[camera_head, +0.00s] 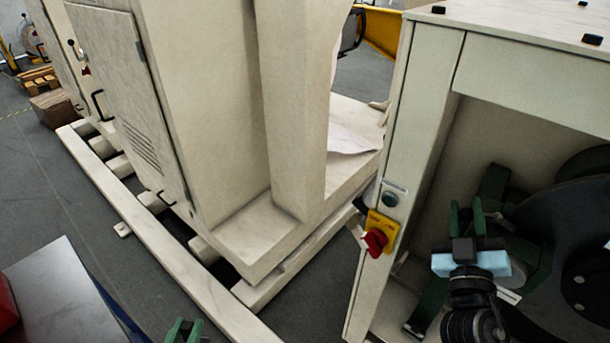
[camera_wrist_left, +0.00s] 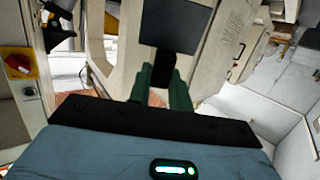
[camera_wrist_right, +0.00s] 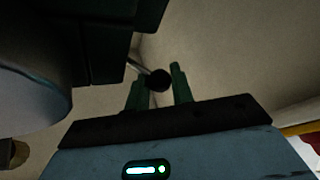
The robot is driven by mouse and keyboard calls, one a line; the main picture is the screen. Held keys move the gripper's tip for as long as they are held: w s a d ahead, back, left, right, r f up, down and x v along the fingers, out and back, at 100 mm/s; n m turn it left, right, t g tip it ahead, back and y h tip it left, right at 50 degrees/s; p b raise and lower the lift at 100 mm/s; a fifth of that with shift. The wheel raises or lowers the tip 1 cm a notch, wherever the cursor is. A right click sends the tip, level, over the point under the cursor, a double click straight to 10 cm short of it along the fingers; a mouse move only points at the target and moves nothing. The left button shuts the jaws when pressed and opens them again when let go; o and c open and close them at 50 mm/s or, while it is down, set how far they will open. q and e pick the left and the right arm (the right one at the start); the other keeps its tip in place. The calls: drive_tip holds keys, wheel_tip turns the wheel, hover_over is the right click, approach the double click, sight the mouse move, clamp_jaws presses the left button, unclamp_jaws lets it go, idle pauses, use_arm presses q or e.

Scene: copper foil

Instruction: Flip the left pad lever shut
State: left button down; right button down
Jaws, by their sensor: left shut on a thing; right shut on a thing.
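A lever with a thin metal rod and a round black knob (camera_wrist_right: 159,80) shows in the right wrist view. The rod runs up-left toward dark green blocks (camera_wrist_right: 110,45). My right gripper (camera_wrist_right: 161,88) is shut on the knob. In the head view my right gripper (camera_head: 467,220) reaches into the open machine bay, and the lever is hidden or too dark to tell there. My left gripper (camera_wrist_left: 160,85) is shut on a small black piece (camera_wrist_left: 162,62) between its fingertips. Only its green fingertips (camera_head: 185,331) show at the bottom of the head view, over the floor.
A dark disc (camera_head: 570,250) and green brackets (camera_head: 495,185) crowd the bay around my right arm. The machine frame (camera_head: 385,150) carries a red and yellow switch (camera_head: 379,235). A cream cabinet (camera_head: 110,75) stands left. Grey floor lies open at far left.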

use_arm(q)
drive_tip(key=shift+w+r+p, duration=0.2)
drive_tip(key=shift+r+p, duration=0.3)
drive_tip(key=shift+r, duration=0.6)
use_arm(e)
drive_tip(key=shift+s+d+n+y, duration=0.1)
drive_tip(key=shift+s+n+y, duration=0.4)
drive_tip(key=shift+y, duration=0.55)
drive_tip(key=shift+s+d+n+y, duration=0.15)
drive_tip(key=shift+n+y, duration=0.55)
drive_tip(key=shift+y, duration=0.35)
drive_tip(key=c, duration=1.3)
unclamp_jaws()
use_arm(q)
wheel_tip(320, 180, down, 7)
drive_tip(key=s+b, duration=0.1)
drive_tip(key=b, duration=0.3)
drive_tip(key=shift+s+r+g, duration=0.15)
drive_tip(key=shift+g, duration=0.15)
use_arm(e)
drive_tip(key=v, duration=1.2)
drive_tip(key=shift+f, duration=0.1)
